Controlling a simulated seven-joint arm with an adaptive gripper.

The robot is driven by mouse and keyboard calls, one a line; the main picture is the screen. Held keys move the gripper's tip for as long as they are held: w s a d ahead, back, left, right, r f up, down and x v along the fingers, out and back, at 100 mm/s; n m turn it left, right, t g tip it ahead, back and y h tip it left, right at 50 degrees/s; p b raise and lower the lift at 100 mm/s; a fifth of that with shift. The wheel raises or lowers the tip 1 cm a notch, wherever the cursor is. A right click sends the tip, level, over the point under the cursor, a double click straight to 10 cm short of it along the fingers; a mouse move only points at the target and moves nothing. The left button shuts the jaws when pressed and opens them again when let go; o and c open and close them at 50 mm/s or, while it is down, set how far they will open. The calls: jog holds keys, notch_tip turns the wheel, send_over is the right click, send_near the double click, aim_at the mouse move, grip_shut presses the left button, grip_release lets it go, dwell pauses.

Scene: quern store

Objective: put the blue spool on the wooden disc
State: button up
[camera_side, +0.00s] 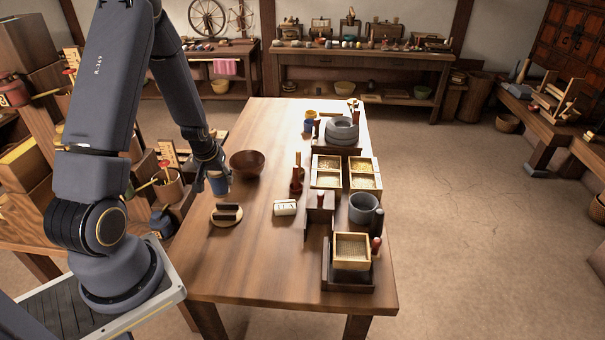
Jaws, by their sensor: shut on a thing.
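My gripper (213,172) points down over the left edge of the table. It is shut on a blue spool (218,186), held below the fingers. The wooden disc (214,221) lies flat near the table's left edge, just below the spool in the picture. A dark blocky piece (228,212) sits on the disc. The spool appears above the table and apart from the disc, though its exact height is hard to tell.
A brown bowl (247,163) stands just right of my gripper. A white block (286,207) and a red-brown upright tool (297,180) are further right. Trays, a grey pot (363,208) and boxes line the right side. The table's front (260,265) is clear.

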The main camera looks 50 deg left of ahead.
aim_at(223, 193)
jog(key=shift+f, duration=2.4)
jog(key=shift+f, duration=0.6)
jog(key=o, duration=1.2)
jog(key=shift+c, duration=0.2)
